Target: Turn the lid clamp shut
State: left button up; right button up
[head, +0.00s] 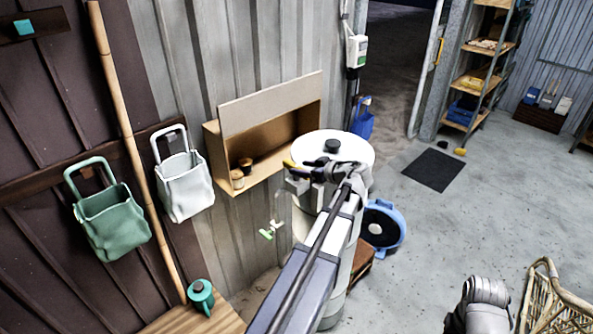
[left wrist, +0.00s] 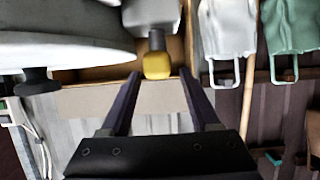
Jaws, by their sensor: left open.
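A white round lid (head: 355,150) with a black knob lies on top of a tall pale drum (head: 345,245) in the head view. The lid's edge and dark knob also show at upper left in the left wrist view (left wrist: 60,55). The lid clamp (head: 289,164) shows as a yellow tip at the lid's left side. In the left wrist view its yellow end (left wrist: 157,67) on a grey stem lies between the fingertips or just beyond them. My left gripper (head: 299,173) is open around that line, with gaps on both sides. My arm hides part of the drum. My right gripper is not seen.
An open wooden wall box (head: 212,150) with small jars is behind the clamp. Green (head: 115,225) and white (head: 185,187) bins hang left. A green tap (head: 270,231) sticks out below. Floor at right is mostly clear.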

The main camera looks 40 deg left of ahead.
aim_at(298, 167)
pick_arm(q)
jog(key=shift+b+x, duration=0.4)
jog(key=shift+x, duration=1.2)
jog(key=shift+d, duration=0.1)
grip_shut()
